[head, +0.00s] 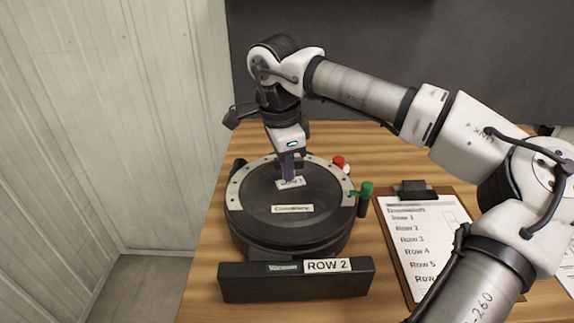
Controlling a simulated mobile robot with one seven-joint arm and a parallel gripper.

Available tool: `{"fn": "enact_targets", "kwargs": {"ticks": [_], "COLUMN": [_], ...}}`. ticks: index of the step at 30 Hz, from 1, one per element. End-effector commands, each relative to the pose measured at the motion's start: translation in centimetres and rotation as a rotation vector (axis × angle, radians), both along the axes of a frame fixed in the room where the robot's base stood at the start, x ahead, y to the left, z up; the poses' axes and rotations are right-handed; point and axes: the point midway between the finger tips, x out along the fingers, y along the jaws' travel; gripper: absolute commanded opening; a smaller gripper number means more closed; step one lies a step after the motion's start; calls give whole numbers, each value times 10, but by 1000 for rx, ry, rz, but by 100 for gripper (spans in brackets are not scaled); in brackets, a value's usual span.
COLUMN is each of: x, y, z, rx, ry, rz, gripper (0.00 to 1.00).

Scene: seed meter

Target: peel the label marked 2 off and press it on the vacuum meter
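A white label reading ROW 2 (327,265) is on the right half of the face of a long black block (237,285) at the front of the table. A small dark green tag (283,267) beside it seems to read Vacuum. My gripper (290,179) points down over the round black meter (256,208) behind the block. Its purple fingertips are at a white label (297,184) that seems to read ROW 1, on the meter's top. The fingers partly hide this label. I cannot tell whether they touch or grip it.
A pale name plate (292,208) is on the meter's top. A red knob (338,162) and a green knob (367,188) stand at its right side. A clipboard (388,232) with a row list lies to the right, partly under my arm. A wall is at left.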

Motion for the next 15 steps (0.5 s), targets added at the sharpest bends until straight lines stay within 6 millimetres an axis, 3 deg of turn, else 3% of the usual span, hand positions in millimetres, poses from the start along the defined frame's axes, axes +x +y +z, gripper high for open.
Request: {"fn": "enact_targets", "kwargs": {"ticks": [15], "x": [0], "y": [0], "z": [-7], "rx": [0], "ry": [0], "rz": [0], "gripper": [0]}}
